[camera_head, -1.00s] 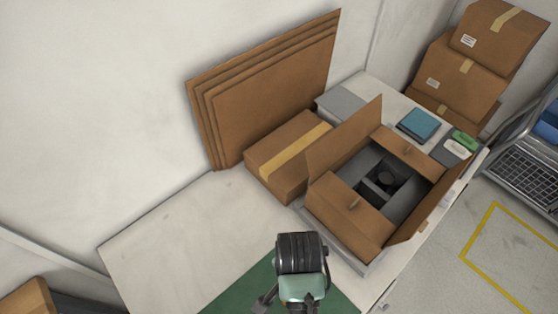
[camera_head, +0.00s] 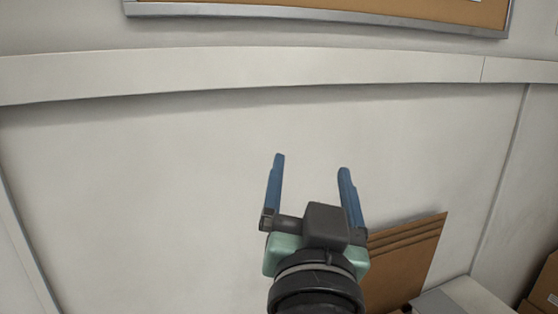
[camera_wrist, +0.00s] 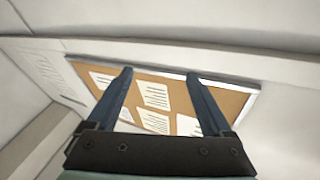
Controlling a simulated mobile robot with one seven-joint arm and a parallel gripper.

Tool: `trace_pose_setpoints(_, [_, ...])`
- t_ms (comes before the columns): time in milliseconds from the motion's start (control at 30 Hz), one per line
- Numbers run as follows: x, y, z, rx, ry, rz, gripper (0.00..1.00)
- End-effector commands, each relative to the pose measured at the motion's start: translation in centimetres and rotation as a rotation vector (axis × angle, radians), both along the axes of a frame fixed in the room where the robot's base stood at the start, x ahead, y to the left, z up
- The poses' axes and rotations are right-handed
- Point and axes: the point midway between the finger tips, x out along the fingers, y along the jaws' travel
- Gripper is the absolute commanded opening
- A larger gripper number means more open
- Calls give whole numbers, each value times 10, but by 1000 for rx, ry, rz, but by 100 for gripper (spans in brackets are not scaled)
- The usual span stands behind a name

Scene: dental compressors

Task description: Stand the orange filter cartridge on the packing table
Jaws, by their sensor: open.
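My gripper (camera_head: 311,165) is raised in front of the bare wall in the head view. Its two blue fingers are spread apart with nothing between them. In the wrist view the open fingers (camera_wrist: 160,77) point toward a cork board. I see no orange filter cartridge in the current views. Only a pale corner of the packing table (camera_head: 468,292) shows at the lower right of the head view; the rest is out of frame or hidden behind my arm.
Brown flat cardboard sheets (camera_head: 408,258) lean on the wall right of my gripper. Brown boxes (camera_head: 545,285) stand at the right edge. A cork board (camera_head: 330,12) with papers hangs above a pale wall rail (camera_head: 250,72). The space around my fingers is clear.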

Motion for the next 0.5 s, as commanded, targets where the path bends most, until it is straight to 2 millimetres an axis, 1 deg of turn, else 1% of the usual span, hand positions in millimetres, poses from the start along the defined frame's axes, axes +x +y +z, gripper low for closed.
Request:
trace_pose_setpoints(33, [-17, 11, 42, -52, -126, 6, 85])
trace_pose_setpoints(67, [-27, 15, 62, -80, -191, 5, 85])
trace_pose_setpoints(100, [-41, 21, 87, -114, -272, 0, 85])
trace_pose_setpoints(200, [-74, 31, 130, -175, -431, -16, 85])
trace_pose_setpoints(300, [-96, 36, 154, -211, -528, -33, 85])
trace_pose_setpoints(333, [-100, 37, 158, -215, -545, -35, 85])
trace_pose_setpoints(400, [-106, 38, 164, -224, -570, -41, 85])
trace_pose_setpoints(500, [-108, 39, 165, -227, -574, -42, 85])
